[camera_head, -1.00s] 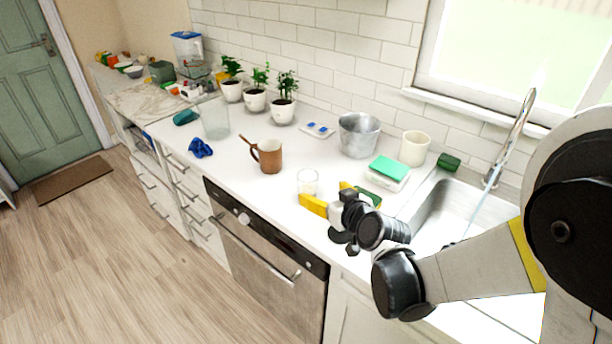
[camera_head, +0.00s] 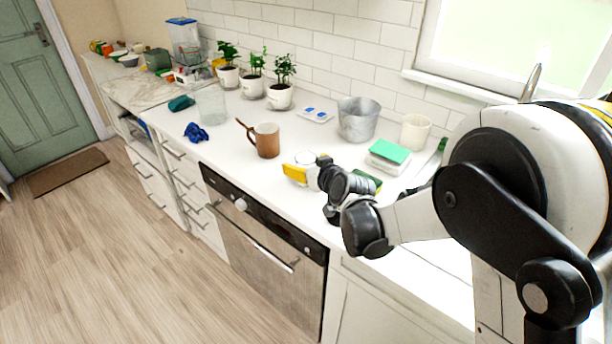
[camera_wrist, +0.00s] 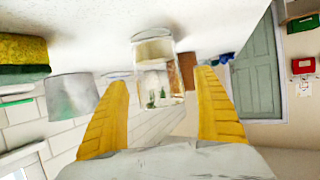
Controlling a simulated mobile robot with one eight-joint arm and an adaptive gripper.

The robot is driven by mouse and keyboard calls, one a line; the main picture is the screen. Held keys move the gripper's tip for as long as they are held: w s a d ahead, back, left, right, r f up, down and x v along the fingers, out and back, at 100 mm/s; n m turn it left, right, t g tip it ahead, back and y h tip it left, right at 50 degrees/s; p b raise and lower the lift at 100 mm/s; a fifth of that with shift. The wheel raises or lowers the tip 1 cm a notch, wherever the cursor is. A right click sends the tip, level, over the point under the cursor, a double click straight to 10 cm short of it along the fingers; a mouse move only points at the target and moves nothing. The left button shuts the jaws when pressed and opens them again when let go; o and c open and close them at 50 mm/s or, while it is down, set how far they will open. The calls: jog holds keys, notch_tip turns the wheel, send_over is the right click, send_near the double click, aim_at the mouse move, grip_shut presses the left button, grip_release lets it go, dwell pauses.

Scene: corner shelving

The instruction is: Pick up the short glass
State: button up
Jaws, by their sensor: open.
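The short glass (camera_wrist: 157,68) is clear and stands on the white counter. In the wrist view, which looks upside down, it appears between the two yellow fingers, with a gap on each side. My gripper (camera_wrist: 163,80) is open, its fingers spread to either side of the glass. In the head view my gripper (camera_head: 306,166) is low over the counter and hides most of the glass; only its pale rim (camera_head: 305,157) shows. I cannot tell how deep the glass sits between the fingers.
A brown mug (camera_head: 267,141) stands left of my gripper. A sponge (camera_wrist: 22,50) lies close by. The counter's front edge is near.

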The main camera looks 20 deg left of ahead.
jog(key=c, duration=1.6)
jog(key=shift+o, duration=0.2)
jog(key=shift+r, duration=0.25)
